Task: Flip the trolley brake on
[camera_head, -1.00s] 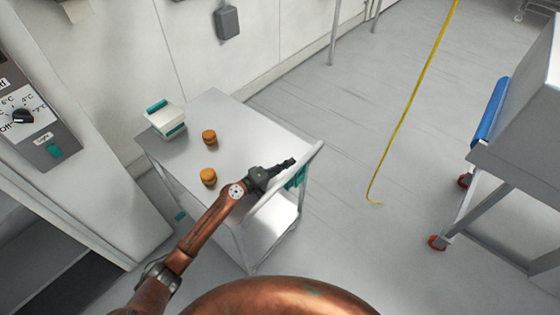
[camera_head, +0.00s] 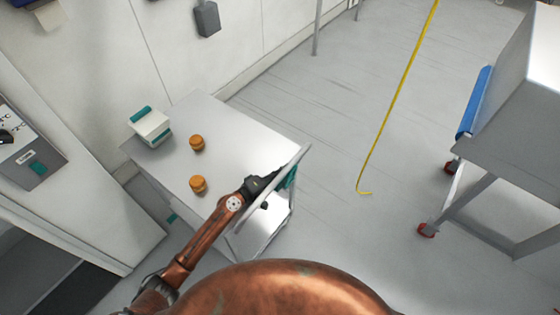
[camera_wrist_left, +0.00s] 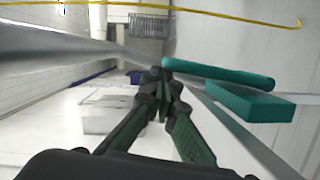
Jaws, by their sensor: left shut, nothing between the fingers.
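The trolley (camera_head: 245,130) is a grey metal cart with a push handle (camera_head: 303,155) at its right end. A teal brake lever (camera_head: 291,178) shows just below the handle. In the left wrist view the teal lever bar (camera_wrist_left: 220,75) lies just right of the fingertips, with a teal block (camera_wrist_left: 250,103) beneath it. My left gripper (camera_head: 280,174) is shut and empty, its tips close beside the lever at the handle end; I cannot tell whether they touch it. My right gripper is not in view.
Two orange-brown jars (camera_head: 197,144) and a white box with teal trim (camera_head: 150,126) stand on the trolley top. A grey cabinet with a blue bar (camera_head: 474,102) and red-wheeled casters is at the right. The floor between, crossed by a yellow line (camera_head: 398,95), is clear.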

